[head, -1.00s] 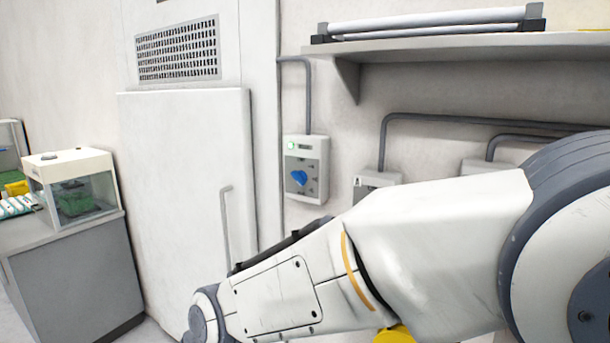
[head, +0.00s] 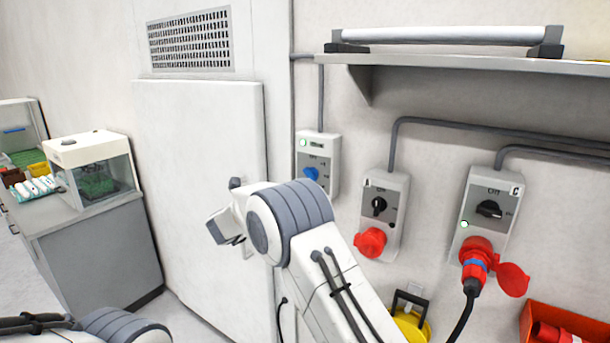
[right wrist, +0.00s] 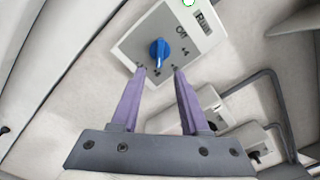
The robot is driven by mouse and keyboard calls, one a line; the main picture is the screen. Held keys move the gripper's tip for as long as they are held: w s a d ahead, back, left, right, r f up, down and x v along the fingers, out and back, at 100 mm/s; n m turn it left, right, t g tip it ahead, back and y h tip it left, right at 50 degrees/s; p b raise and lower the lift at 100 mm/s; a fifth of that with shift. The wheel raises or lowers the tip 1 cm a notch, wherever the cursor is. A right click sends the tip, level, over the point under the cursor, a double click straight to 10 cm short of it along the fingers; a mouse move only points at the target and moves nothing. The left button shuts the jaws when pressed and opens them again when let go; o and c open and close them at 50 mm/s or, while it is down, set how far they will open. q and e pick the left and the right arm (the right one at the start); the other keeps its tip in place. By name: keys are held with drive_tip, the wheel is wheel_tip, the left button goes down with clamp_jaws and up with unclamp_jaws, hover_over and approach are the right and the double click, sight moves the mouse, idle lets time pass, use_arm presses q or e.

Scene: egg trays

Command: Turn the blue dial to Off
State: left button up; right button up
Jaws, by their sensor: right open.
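The blue dial (head: 311,173) is on a grey wall box (head: 329,150) right of the white door; its pointer end is too small to read there. In the right wrist view the dial (right wrist: 159,52) lies ahead of my right gripper (right wrist: 159,70), between the tips' lines. The purple fingers are open, with nothing between them, and appear short of the dial. The word Off shows on the box face (right wrist: 140,43), up and right of the dial. The knob's long side runs roughly up-down in that view, not toward Off. My left gripper is out of view.
Two more grey boxes with black knobs, one (head: 380,235) with a red socket and one (head: 487,205) with a red plug, hang to the right. A shelf (head: 470,62) juts out above. The white door (head: 205,170) is left of the dial box.

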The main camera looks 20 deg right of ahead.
drive_tip(key=p+x, duration=0.4)
drive_tip(key=x, duration=0.4)
drive_tip(key=shift+w+d, duration=0.2)
drive_tip(key=shift+d, duration=0.05)
clamp_jaws()
